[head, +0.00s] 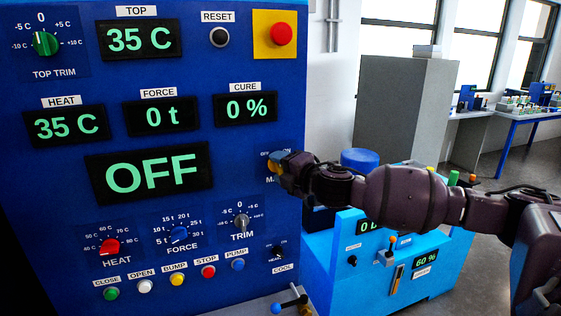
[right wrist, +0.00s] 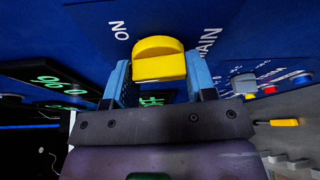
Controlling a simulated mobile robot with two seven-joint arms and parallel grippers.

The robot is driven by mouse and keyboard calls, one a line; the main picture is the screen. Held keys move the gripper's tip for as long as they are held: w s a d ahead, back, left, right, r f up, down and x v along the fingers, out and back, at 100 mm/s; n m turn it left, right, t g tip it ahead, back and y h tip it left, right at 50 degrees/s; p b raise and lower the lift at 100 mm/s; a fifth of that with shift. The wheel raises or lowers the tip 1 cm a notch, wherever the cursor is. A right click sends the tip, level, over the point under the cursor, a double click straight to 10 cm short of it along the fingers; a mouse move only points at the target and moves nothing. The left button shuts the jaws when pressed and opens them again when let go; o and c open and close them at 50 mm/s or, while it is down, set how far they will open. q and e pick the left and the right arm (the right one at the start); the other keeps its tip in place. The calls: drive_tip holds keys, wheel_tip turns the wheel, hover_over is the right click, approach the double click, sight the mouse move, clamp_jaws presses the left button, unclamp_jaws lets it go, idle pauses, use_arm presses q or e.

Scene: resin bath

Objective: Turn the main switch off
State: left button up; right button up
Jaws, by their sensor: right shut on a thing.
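The main switch is a yellow knob (right wrist: 158,58) on the blue panel, beside the white "MAIN" and "ON" lettering in the right wrist view. In the head view only a bit of its yellow (head: 271,167) shows at the panel's right side, mostly hidden by my gripper. My right gripper (head: 279,162) reaches in from the right and is shut on the knob. In the right wrist view its blue fingers (right wrist: 158,74) stand on both sides of the knob. The large display (head: 150,172) reads OFF. My left gripper is not in view.
Close by on the panel are the TRIM knob (head: 241,221), a small black selector (head: 278,251) and a row of coloured buttons (head: 177,279). A red stop button (head: 282,34) sits above. A light-blue machine (head: 345,275) stands below my right arm.

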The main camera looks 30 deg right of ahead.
drive_tip(key=n+g, duration=0.1)
drive_tip(key=n, duration=0.2)
drive_tip(key=shift+h, duration=0.3)
drive_tip(key=shift+n+g+h, duration=0.6)
drive_tip(key=shift+n, duration=0.7)
drive_tip(key=shift+f, duration=0.1)
drive_tip(key=o, duration=0.9)
drive_tip(key=shift+o, duration=0.2)
drive_tip(key=b+v, duration=0.2)
drive_tip(key=v, duration=0.9)
drive_tip(key=shift+a, duration=0.1)
